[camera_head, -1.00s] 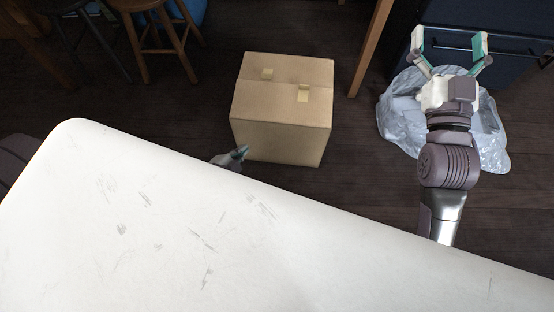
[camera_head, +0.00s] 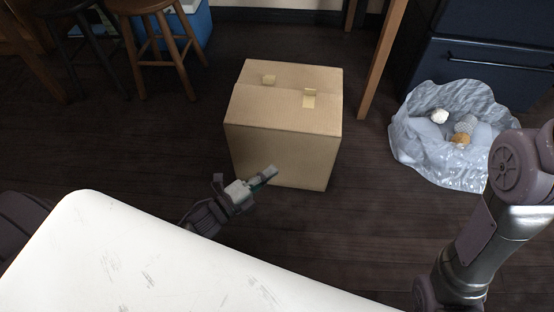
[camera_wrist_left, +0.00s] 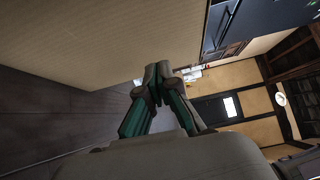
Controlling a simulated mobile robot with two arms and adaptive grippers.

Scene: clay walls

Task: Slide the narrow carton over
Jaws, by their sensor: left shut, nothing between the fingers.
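The narrow carton (camera_head: 280,140) is a closed brown cardboard box standing upright on the dark wooden floor, with pale tape tabs on its top. My left gripper (camera_head: 268,174) is shut and empty, low at the carton's near face; whether it touches is hard to tell. In the left wrist view the shut fingers (camera_wrist_left: 157,82) point ahead, with the carton's side (camera_wrist_left: 110,35) filling the upper left. My right arm shows at the right edge of the head view, but its gripper is outside the picture.
A white scuffed tabletop (camera_head: 110,260) fills the near left. A clear plastic bag (camera_head: 410,145) with several items lies right of the carton, before a dark blue cabinet (camera_head: 480,70). Wooden stools (camera_head: 150,10) and a blue cooler (camera_head: 195,25) stand at the back left. A wooden leg (camera_head: 382,60) stands behind the carton's right.

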